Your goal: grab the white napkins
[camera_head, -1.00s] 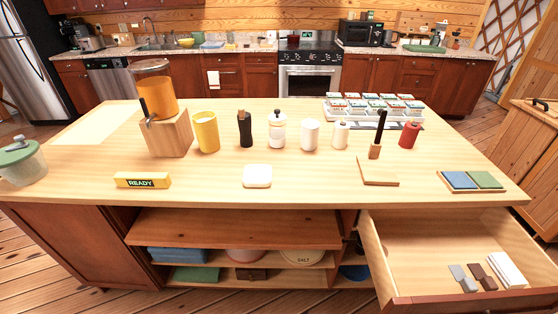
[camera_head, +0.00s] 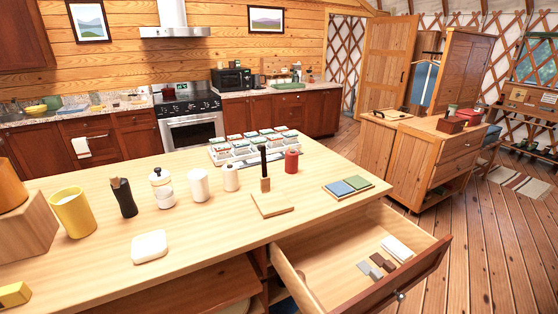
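A white stack that looks like the napkins (camera_head: 397,248) lies in the open drawer (camera_head: 330,262) of the island, at the drawer's right back part. Small brown and grey pieces (camera_head: 376,265) lie beside it on its left. A separate white rounded item (camera_head: 149,246) lies on the island top near its front edge; I cannot tell exactly what it is. Neither of my grippers shows in the head view.
The island top (camera_head: 200,228) holds a yellow cup (camera_head: 73,212), a dark grinder (camera_head: 123,197), white jars (camera_head: 162,188), a red jar (camera_head: 291,161) and a blue and green tray (camera_head: 347,187). Wooden floor (camera_head: 480,240) is open right of the drawer. A wooden cabinet (camera_head: 430,165) stands beyond.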

